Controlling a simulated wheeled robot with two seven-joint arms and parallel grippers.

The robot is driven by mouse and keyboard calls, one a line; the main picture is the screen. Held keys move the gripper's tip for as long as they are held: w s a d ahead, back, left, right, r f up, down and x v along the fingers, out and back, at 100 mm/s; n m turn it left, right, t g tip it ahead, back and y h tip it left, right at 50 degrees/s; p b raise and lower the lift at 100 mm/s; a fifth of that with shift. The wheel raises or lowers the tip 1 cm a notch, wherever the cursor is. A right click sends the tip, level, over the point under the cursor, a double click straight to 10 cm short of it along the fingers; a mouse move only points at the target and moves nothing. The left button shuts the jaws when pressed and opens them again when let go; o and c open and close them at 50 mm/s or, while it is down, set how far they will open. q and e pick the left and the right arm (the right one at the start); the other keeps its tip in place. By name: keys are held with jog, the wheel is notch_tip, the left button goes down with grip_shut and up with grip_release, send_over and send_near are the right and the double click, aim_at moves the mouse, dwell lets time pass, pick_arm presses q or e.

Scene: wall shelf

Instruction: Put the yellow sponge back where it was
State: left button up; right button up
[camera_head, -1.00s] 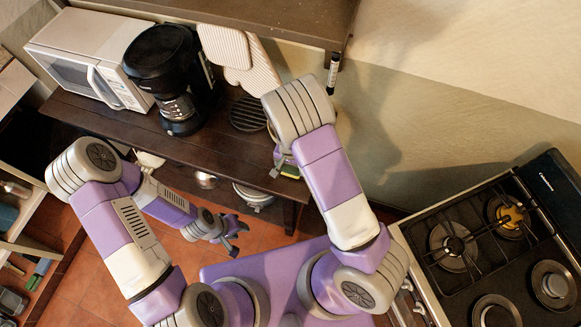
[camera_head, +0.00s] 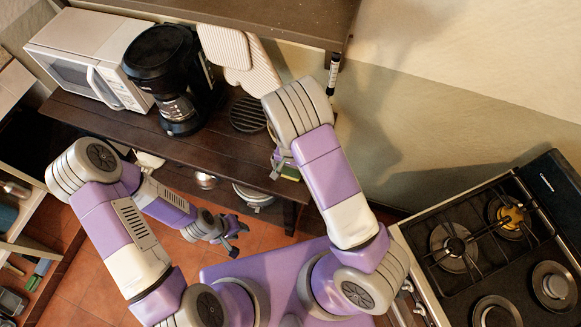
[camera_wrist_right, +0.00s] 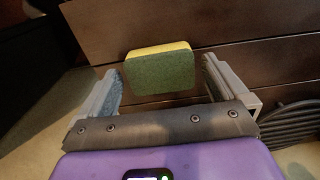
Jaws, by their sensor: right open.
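The yellow sponge (camera_wrist_right: 158,68) has a yellow layer and a dark green scouring face. In the right wrist view it sits between and slightly beyond the tips of my right gripper (camera_wrist_right: 165,78), with a gap on each side. My right gripper is open. In the head view the sponge (camera_head: 290,173) shows as a small green and yellow patch at the front right edge of the dark wooden shelf (camera_head: 225,150). My right arm hides most of that gripper there. My left gripper (camera_head: 236,240) is open and empty, low over the floor, away from the sponge.
A black coffee maker (camera_head: 170,80) and a white microwave (camera_head: 85,60) stand on the shelf's left part. A round black grate (camera_head: 248,115) lies near my right wrist. Striped mitts (camera_head: 250,65) hang behind. A gas stove (camera_head: 490,250) stands at the right.

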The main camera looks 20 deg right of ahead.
aim_at(290, 170)
notch_tip(290, 170, up, 12)
jog(key=p, duration=0.1)
dwell(0.7)
